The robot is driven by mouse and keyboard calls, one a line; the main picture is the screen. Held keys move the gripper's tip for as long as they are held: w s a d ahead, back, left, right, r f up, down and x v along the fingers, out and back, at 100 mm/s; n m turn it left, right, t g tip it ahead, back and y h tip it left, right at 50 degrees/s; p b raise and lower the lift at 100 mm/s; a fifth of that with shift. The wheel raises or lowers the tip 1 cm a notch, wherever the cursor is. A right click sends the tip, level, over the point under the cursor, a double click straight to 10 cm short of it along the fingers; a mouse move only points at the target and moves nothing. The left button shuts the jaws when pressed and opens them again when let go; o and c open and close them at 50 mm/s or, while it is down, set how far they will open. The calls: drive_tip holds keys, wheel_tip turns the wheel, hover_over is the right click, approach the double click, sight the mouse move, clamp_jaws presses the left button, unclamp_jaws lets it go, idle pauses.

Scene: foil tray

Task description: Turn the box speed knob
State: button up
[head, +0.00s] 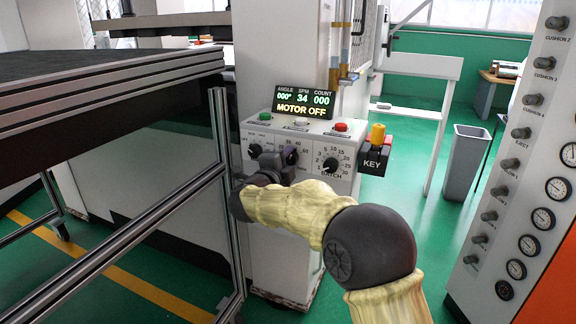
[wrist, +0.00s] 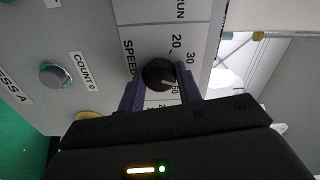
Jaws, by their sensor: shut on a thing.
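The speed knob (wrist: 158,74) is a round black knob with a white pointer mark, on a light panel marked SPEED. In the wrist view its pointer is turned toward a number at the lower right that looks like 60. My gripper (wrist: 161,88) is shut on the knob, with one purple finger on each side. In the head view my gripper (head: 276,163) is at the front of the control box (head: 313,183) and partly hides the knob. The display (head: 304,102) reads SPM 34 and MOTOR OFF.
The batch knob (head: 331,165) is just right of my gripper. Green, white and red buttons line the box top. A yellow-topped key switch (head: 377,145) sits at the box's right. A metal-framed table (head: 130,85) is close on the left, and an orange-edged gauge panel (head: 520,190) on the right.

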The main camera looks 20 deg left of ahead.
drive_tip(key=shift+f, duration=0.1)
drive_tip(key=o, duration=1)
drive_tip(key=shift+s, duration=0.1)
drive_tip(key=s+a+p, duration=0.1)
drive_tip(key=s, duration=1.6)
drive_tip(key=shift+a+p, duration=0.2)
drive_tip(key=shift+p, duration=0.15)
